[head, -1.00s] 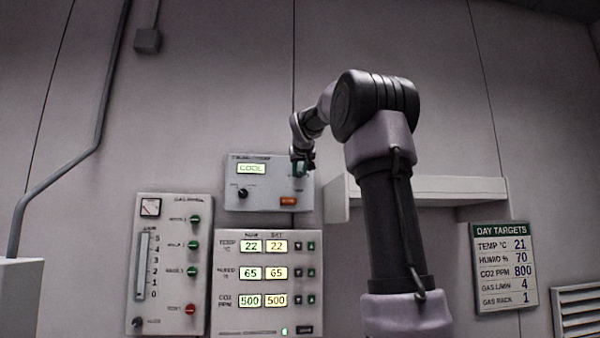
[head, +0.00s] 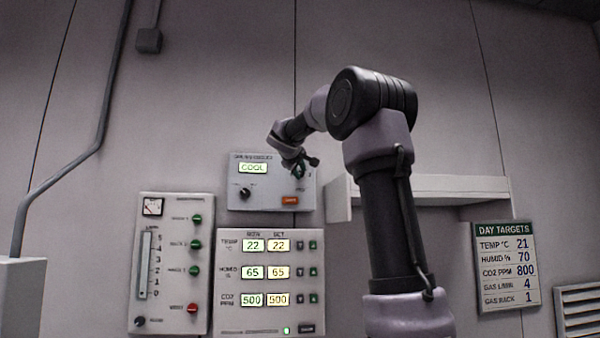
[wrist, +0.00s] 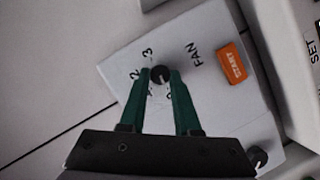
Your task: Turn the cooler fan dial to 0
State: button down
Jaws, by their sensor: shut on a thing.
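The cooler panel (head: 265,203) is a grey box on the wall with a lit display (head: 252,168) reading COOL. The black fan dial (wrist: 159,75) shows in the wrist view beside the word FAN, with marks 2 and 3 readable. A mark below the dial is partly hidden by a finger. A small pale mark shows on the dial, but I cannot clearly tell which number it points at. My gripper (wrist: 160,78) has its green fingers shut on the dial, one on each side. In the head view my gripper (head: 301,167) covers the dial at the panel's upper right.
The orange START button (wrist: 232,65) is close beside the dial; another black knob (head: 244,193) is at the panel's left. A gas panel (head: 171,265) and a climate panel (head: 268,315) sit below. A shelf (head: 450,190) and a DAY TARGETS sign (head: 505,266) are at right.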

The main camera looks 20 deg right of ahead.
jog(key=shift+f+n, duration=0.1)
jog(key=shift+n, duration=0.3)
jog(key=c, duration=0.6)
grip_release()
jog(key=shift+a, duration=0.1)
jog(key=v, duration=1)
jog(key=shift+s+a, duration=0.25)
jog(key=shift+s, duration=0.05)
